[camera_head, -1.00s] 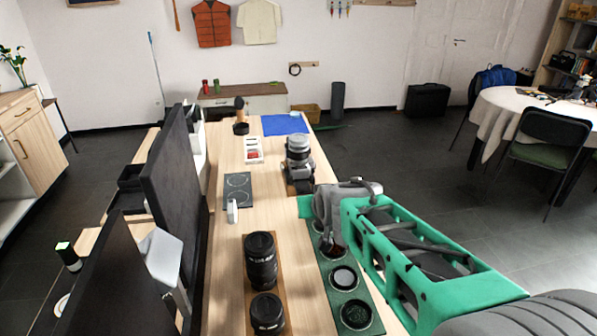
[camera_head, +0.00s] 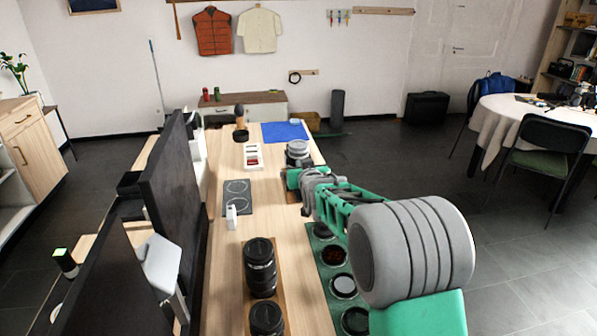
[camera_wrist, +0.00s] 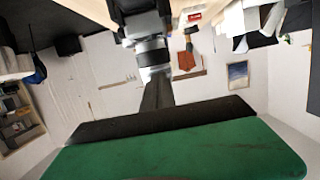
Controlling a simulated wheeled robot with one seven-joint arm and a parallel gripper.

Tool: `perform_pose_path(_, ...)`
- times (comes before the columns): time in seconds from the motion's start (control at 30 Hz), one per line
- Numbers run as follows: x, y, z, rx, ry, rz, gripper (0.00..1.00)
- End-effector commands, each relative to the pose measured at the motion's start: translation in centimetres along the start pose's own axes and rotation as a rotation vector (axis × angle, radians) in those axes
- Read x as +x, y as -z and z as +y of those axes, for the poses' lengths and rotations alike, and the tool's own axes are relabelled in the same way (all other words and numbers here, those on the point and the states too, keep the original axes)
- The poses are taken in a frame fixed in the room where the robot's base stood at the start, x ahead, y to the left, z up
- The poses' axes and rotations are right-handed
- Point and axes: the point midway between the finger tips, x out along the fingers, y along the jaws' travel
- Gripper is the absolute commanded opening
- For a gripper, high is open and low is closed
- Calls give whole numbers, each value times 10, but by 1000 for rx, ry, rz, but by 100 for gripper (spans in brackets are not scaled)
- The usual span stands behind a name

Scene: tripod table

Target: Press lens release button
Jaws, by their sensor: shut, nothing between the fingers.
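The camera with its silver-grey lens (camera_head: 298,149) stands on the workbench (camera_head: 262,205), just beyond my gripper (camera_head: 292,178). My arm and gripper hide its lower part in the head view. In the wrist view the black camera body (camera_wrist: 138,22) and lens barrel (camera_wrist: 152,55) appear upside down at top centre. My gripper's dark fingers (camera_wrist: 157,88) are shut together and empty, pointing at the lens area. I cannot tell whether they touch the camera. The lens release button is too small to make out.
Two black lenses (camera_head: 260,268) stand on a wooden strip at the near end. A green tray (camera_head: 333,262) of round filters lies beside them, under my arm. A dark mat (camera_head: 237,198), a small white tray (camera_head: 252,156) and dark monitors (camera_head: 170,190) are to the left.

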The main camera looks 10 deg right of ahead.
Motion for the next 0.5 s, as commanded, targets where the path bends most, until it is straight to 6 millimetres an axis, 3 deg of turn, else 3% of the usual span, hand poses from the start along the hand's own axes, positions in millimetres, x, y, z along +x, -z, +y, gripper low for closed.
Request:
perform_pose_path(0.2,46,-3,0,0,0,-5,0)
perform_pose_path(0.3,48,-22,0,0,-1,-4,0)
perform_pose_path(0.5,52,-38,1,0,-1,-1,0)
